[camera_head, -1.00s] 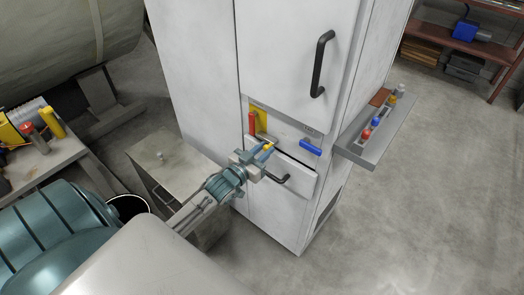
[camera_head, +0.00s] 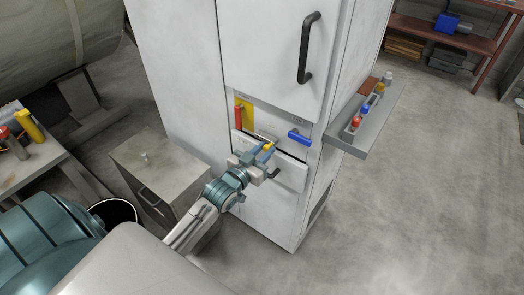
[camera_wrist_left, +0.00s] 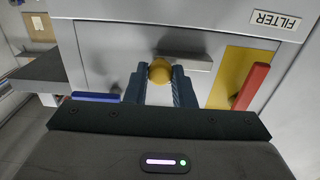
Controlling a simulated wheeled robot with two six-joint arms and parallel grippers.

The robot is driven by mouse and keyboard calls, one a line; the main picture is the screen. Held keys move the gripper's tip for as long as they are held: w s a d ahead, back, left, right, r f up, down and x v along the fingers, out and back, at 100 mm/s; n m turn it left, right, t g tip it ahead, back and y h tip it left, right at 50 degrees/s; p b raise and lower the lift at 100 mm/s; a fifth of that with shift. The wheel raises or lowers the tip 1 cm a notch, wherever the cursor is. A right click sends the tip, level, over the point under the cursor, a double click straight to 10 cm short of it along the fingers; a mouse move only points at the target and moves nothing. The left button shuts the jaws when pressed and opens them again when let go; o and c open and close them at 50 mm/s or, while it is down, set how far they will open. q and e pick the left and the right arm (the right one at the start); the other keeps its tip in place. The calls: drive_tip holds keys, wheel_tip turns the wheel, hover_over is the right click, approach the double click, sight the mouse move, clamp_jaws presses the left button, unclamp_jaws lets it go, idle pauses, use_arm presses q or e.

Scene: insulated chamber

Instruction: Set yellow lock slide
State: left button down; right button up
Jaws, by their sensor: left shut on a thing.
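The yellow lock slide shows as a round yellow knob (camera_wrist_left: 160,71) in the left wrist view, in front of a grey slot bar on the cabinet face. It also shows as a small yellow spot (camera_head: 268,146) in the head view. My left gripper (camera_head: 262,152) is shut on the knob, with one blue-grey finger on each side of it in the wrist view (camera_wrist_left: 160,84). The knob's shaft is hidden. My right gripper is in neither view.
A red handle (camera_head: 239,117) on a yellow plate and a blue handle (camera_head: 299,137) flank the slide. A lower panel with a black handle (camera_head: 273,173) lies just below. A grey shelf (camera_head: 372,120) juts out at the right. A metal box (camera_head: 160,160) stands left.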

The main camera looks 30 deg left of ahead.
use_arm(q)
drive_tip(key=c, duration=1.4)
unclamp_jaws()
drive_tip(key=shift+f, duration=0.15)
drive_tip(key=shift+o, duration=0.8)
drive_tip(key=shift+d, duration=0.25)
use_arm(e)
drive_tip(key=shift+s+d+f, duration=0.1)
use_arm(q)
drive_tip(key=shift+a, duration=0.1)
drive_tip(key=shift+s, duration=0.3)
drive_tip(key=s+b, duration=0.2)
drive_tip(key=s, duration=0.8)
drive_tip(key=shift+s+a+b, duration=0.15)
drive_tip(key=shift+a+b, duration=0.2)
drive_tip(key=shift+b, duration=0.05)
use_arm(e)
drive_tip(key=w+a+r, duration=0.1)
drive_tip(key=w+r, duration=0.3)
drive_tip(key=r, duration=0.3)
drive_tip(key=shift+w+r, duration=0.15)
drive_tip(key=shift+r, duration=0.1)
